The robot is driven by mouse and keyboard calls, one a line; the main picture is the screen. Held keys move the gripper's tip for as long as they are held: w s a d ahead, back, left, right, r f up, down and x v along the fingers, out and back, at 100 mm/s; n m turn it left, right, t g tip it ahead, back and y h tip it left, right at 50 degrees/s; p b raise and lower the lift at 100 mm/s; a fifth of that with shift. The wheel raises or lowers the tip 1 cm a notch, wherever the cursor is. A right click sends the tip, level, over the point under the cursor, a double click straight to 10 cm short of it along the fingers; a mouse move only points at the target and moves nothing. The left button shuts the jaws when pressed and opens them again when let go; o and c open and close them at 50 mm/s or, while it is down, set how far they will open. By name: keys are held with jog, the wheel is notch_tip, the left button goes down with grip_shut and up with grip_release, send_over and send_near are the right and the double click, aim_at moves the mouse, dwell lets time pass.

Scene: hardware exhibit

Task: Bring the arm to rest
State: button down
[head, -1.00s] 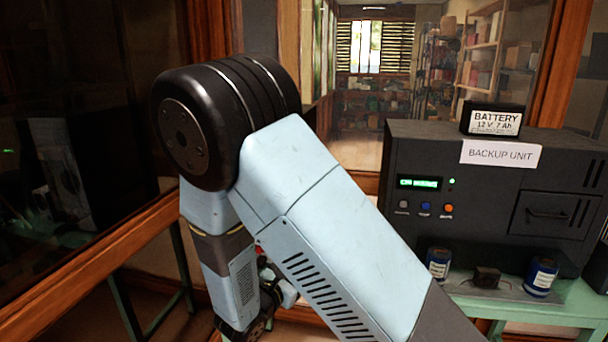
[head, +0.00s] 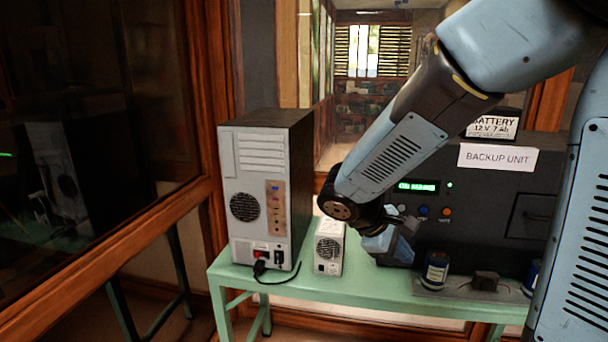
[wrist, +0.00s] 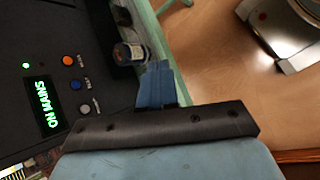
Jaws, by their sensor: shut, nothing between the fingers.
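My arm reaches in from the right of the head view and bends down at a dark wrist joint. My gripper (head: 398,250) hangs in front of the lower left part of the black backup unit, above the green table. In the wrist view, its blue fingers (wrist: 157,72) are together with nothing between them. They point toward a blue cylinder and the table edge. The arm hides part of the backup unit (head: 485,205), whose green display (wrist: 41,118) reads ON MAINS.
A computer tower (head: 262,190) with a plugged cable and a small white box (head: 329,248) stand on the green table (head: 365,283). Blue cylinders (head: 436,270) stand before the backup unit. A battery (head: 493,125) sits on top. Wood-framed glass is at left.

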jog(key=s+d+r+m+t+y, duration=0.2)
jog(key=s+r+m+t+y, duration=0.2)
jog(key=s+r+m+y, duration=0.4)
jog(key=s+r+m, duration=0.2)
jog(key=s+r, duration=0.2)
jog(key=shift+s+d+m, duration=0.2)
jog(key=shift+d+m, duration=0.1)
jog(key=shift+d, duration=0.05)
